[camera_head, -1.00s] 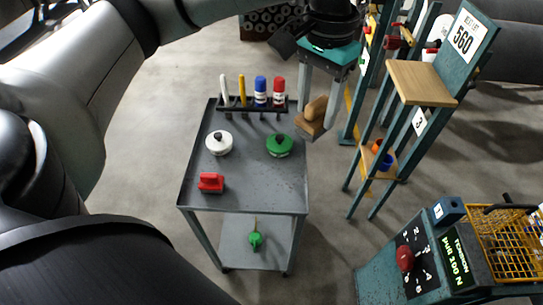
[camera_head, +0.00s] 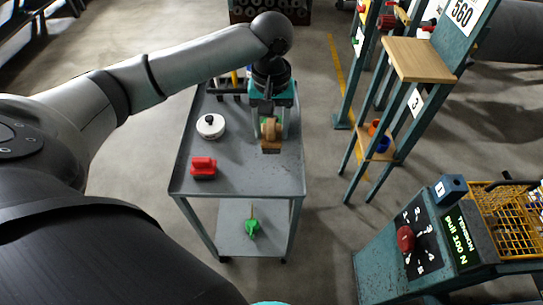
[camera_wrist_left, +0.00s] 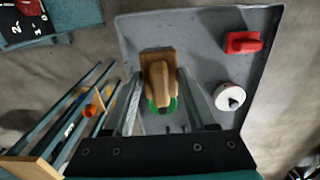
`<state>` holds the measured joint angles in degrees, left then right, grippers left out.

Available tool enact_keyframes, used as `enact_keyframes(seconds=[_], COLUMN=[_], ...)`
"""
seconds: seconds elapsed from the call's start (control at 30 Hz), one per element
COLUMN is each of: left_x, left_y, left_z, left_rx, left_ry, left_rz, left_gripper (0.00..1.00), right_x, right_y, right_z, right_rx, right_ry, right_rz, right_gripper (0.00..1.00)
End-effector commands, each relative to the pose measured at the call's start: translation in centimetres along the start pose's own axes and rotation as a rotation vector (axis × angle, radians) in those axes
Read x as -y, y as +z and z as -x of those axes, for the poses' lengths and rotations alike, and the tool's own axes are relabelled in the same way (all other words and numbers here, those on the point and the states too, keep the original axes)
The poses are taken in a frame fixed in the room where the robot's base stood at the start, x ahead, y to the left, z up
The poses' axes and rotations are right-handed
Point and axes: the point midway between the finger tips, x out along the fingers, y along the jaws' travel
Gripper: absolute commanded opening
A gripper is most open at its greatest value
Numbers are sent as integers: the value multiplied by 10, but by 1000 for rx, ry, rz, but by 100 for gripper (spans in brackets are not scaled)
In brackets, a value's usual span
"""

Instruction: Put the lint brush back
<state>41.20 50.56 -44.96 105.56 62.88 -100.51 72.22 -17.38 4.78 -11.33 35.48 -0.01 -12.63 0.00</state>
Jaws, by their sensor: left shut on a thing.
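The lint brush, a tan wooden block with a rounded wooden grip (camera_head: 271,146), is between the fingers of my left gripper (camera_head: 270,134), which is shut on it. The gripper points down over the right part of the grey trolley's top shelf (camera_head: 238,181). The brush also shows in the left wrist view (camera_wrist_left: 158,76), over a green round lid (camera_wrist_left: 152,108) that it partly hides. I cannot tell whether the brush touches the shelf.
On the trolley are a white round lid (camera_head: 210,126) and a red block-shaped thing (camera_head: 203,167). A rack at its back edge is partly behind my left arm. A green object (camera_head: 252,226) is on the lower shelf. A teal stand with a wooden shelf (camera_head: 420,59) stands right.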

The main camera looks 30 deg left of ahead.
Motion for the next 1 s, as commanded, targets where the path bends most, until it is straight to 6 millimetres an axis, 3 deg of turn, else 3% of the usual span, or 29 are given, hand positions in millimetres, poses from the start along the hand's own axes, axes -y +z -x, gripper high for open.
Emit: enact_keyframes(seconds=[0.03, 0.2, 0.47, 0.7, 0.83, 1.0], left_x=[0, 0, -1, 0, -1, -1], left_y=[1, 1, 0, 1, 0, 0], left_z=[-19, -55, -78, -120, -127, -126], left_rx=[3, 3, 0, 1, 0, -1], left_ry=[-2, -1, 1, 0, 2, 2], left_rz=[0, -2, -3, -3, -3, -4], left_gripper=[0, 0, 0, 0, 0, 0], right_x=[0, 2, 0, -12, -25, -28], right_y=[0, 0, -7, -17, -25, -28], right_z=[-9, -20, -27, -43, -45, -44], right_rx=[-1, -3, -17, -38, -51, -55], right_ry=[0, -2, 0, 16, 34, 38], right_rz=[0, 0, -2, -3, -4, -5], right_gripper=[100, 100, 100, 100, 100, 100])
